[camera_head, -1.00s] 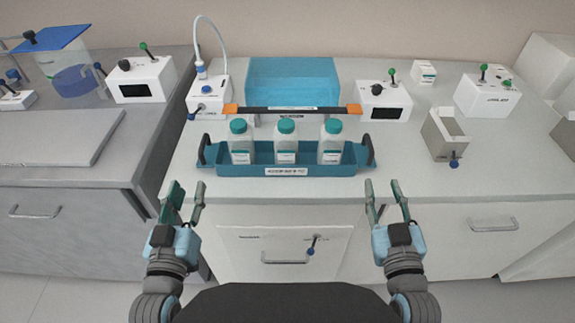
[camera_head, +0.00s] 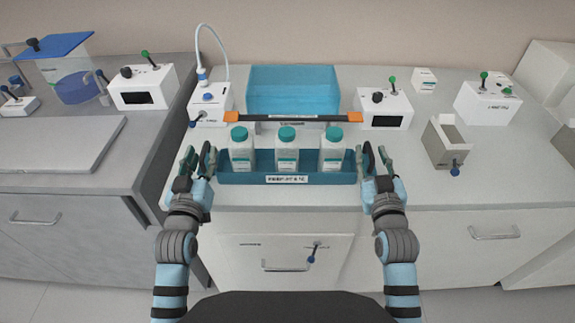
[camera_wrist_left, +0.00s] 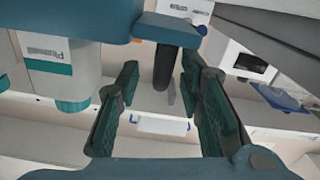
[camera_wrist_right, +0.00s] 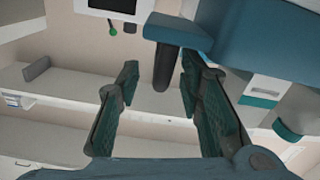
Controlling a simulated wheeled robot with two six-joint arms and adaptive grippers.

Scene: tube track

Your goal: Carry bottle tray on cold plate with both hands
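The blue bottle tray (camera_head: 232,178) sits on the right bench near its front edge and holds three white bottles with teal caps, the middle one (camera_head: 286,150) among them. My left gripper (camera_head: 197,158) is open at the tray's left end; in the left wrist view the dark handle (camera_wrist_left: 165,66) stands between its spread fingers, not gripped. My right gripper (camera_head: 377,158) is open at the right end, and the right handle (camera_wrist_right: 165,66) likewise stands between its fingers. A flat grey slab (camera_head: 60,146), possibly the cold plate, lies on the left bench.
An orange-ended black bar (camera_head: 292,118) lies behind the bottles, before a clear blue bin (camera_head: 292,88). A white device with a hose (camera_head: 209,105) and a switch box (camera_head: 383,109) flank it. A grey open box (camera_head: 446,140) stands right. A gap separates the benches.

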